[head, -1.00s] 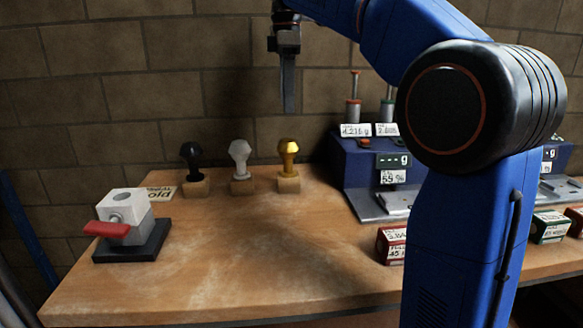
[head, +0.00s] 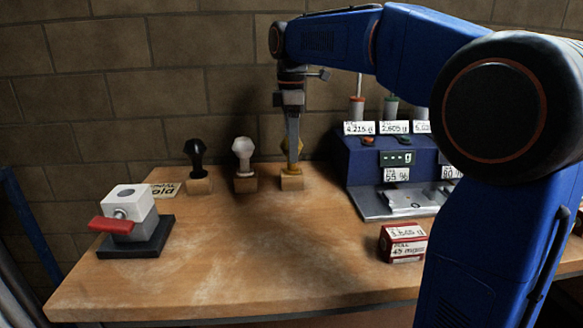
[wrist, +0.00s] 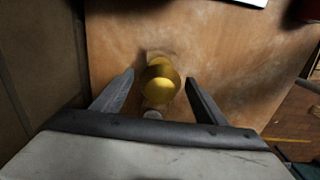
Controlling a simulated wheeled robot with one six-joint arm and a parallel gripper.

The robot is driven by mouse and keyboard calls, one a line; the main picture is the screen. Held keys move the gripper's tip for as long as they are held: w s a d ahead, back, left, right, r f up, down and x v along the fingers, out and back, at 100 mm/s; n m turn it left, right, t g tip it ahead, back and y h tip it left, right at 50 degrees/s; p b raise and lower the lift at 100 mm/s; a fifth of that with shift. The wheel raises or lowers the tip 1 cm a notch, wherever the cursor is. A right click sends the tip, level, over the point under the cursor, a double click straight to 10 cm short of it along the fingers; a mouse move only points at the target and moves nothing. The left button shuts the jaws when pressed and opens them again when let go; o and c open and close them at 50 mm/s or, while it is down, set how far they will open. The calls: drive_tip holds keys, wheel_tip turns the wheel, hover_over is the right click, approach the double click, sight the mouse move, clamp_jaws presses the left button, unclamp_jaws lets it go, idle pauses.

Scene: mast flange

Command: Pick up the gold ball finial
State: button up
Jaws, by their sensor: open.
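The gold ball finial (head: 285,146) stands upright on a small wooden block (head: 292,183) at the back of the bench, partly hidden behind my gripper in the head view. My gripper (head: 292,160) points down at it from above. In the wrist view the gold ball (wrist: 160,82) lies between the two open fingers of my gripper (wrist: 158,82), with a gap on each side. Nothing is held. How far down the fingers reach beside the ball is hard to tell.
A white finial (head: 243,152) and a black finial (head: 196,153) stand on blocks to the left. A grey clamp with a red handle (head: 112,225) sits at front left. A blue weighing station (head: 357,160) and a red box (head: 403,243) are to the right. The bench middle is clear.

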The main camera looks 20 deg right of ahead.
sight(291, 169)
drive_tip(key=shift+f, duration=1.7)
drive_tip(key=c, duration=1.2)
drive_tip(key=shift+o, duration=0.2)
